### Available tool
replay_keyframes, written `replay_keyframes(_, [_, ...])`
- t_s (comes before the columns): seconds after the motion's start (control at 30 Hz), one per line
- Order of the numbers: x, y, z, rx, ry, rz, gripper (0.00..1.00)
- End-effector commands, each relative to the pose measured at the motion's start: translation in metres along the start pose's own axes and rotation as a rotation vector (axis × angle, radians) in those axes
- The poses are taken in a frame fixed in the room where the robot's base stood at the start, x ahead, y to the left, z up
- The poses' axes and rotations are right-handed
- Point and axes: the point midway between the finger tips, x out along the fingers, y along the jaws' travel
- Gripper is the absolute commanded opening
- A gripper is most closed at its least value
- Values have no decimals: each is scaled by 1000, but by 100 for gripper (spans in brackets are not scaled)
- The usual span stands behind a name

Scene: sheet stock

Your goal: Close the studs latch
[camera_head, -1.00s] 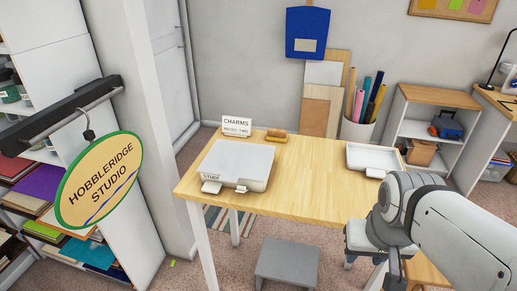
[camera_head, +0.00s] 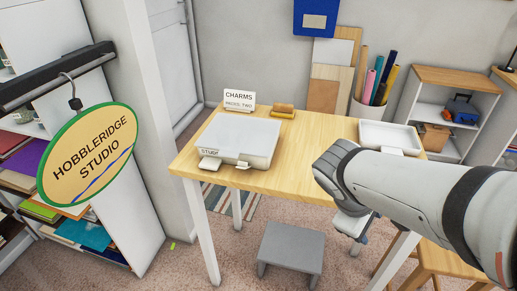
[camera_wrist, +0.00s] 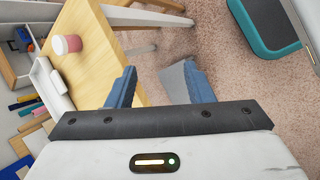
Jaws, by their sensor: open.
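The studs box (camera_head: 238,138) is a pale, flat, lidded case on the left of the wooden table, its lid down. A label partly reading "STUDS" is on its front. Two small pale latch tabs stick out at the front edge, a left tab (camera_head: 209,163) and a right tab (camera_head: 244,163); I cannot tell whether either is fastened. My gripper (camera_wrist: 160,88) is open and empty in the wrist view, its two blue-grey fingers apart. In the head view it hangs partly hidden under my arm, off the table's front edge, right of the box and apart from it.
A CHARMS card (camera_head: 238,100) and a tan block (camera_head: 283,111) stand behind the box. A white tray (camera_head: 390,138) is at the table's right. A pink cup (camera_wrist: 66,45) shows in the wrist view. A grey step stool (camera_head: 292,250) stands on the floor in front.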

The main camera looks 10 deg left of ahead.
Motion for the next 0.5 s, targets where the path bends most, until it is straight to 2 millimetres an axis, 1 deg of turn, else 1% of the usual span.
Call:
replay_keyframes(0.03, [19,-6,-24,-177,-28,93,47])
replay_keyframes(0.07, [22,-4,-35,-276,-48,152,47])
replay_keyframes(0.1, [23,-2,-52,-405,-73,235,47])
replay_keyframes(0.17, [21,-1,-80,-592,-110,368,47])
replay_keyframes(0.2, [18,-3,-101,-710,-137,461,47])
replay_keyframes(0.27, [10,-8,-135,-876,-175,607,47])
replay_keyframes(0.3, [2,-14,-157,-976,-200,705,47])
replay_keyframes(0.37, [-12,-27,-189,-1106,-236,850,47])
replay_keyframes(0.4, [-23,-38,-209,-1179,-258,944,47])
replay_keyframes(0.5, [-48,-66,-248,-1313,-305,1148,47])
